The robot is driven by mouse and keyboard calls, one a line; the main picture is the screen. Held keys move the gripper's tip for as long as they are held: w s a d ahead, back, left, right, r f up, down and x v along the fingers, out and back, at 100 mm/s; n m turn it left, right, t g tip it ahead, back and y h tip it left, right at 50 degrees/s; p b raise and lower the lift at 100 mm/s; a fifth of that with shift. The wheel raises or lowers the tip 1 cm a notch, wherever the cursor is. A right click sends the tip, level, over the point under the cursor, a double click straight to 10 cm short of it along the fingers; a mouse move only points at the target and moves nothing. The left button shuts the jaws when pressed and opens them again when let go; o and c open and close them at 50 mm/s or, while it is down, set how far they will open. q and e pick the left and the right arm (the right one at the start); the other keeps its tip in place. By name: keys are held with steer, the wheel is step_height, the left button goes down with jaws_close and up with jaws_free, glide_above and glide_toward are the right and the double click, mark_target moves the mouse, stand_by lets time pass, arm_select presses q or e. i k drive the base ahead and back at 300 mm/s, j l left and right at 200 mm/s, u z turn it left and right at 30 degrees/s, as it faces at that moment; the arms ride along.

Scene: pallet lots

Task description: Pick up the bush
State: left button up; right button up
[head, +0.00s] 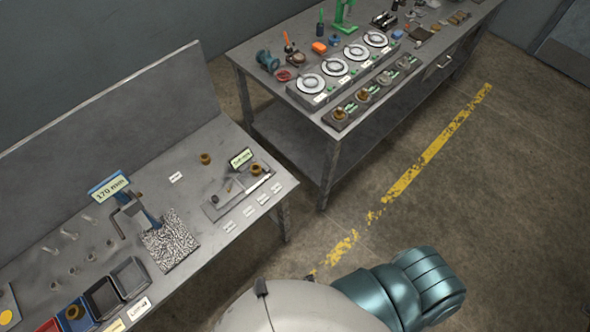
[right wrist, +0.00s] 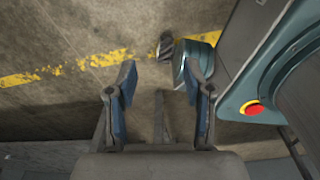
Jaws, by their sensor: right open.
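A small brass-coloured bush (head: 205,158) stands alone on the left grey bench (head: 150,185), near its back. Another brass-coloured piece (head: 255,168) sits on a grey fixture plate beside a small green-lit display. Which one is the task's bush I cannot tell. My right gripper (right wrist: 160,78) is open and empty in the right wrist view, with bare floor and a yellow line below it. No bush shows in that view. My left gripper is in neither view.
A "170 mm" display (head: 109,188) and a speckled pad (head: 171,240) stand mid-bench, with dark bins (head: 128,277) in front. A second table (head: 283,92) at the back holds round dials, brass parts and tools. Open floor (head: 480,200) with a yellow line lies right.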

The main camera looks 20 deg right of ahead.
mark_target(256, 173)
steer(key=z, duration=0.25)
steer(key=k+u, duration=0.5)
steer(key=k+j+u, duration=0.15)
steer(key=k+u, duration=0.15)
steer(key=u, duration=0.2)
steer(key=k+j+u, duration=0.3)
steer(key=u, duration=0.2)
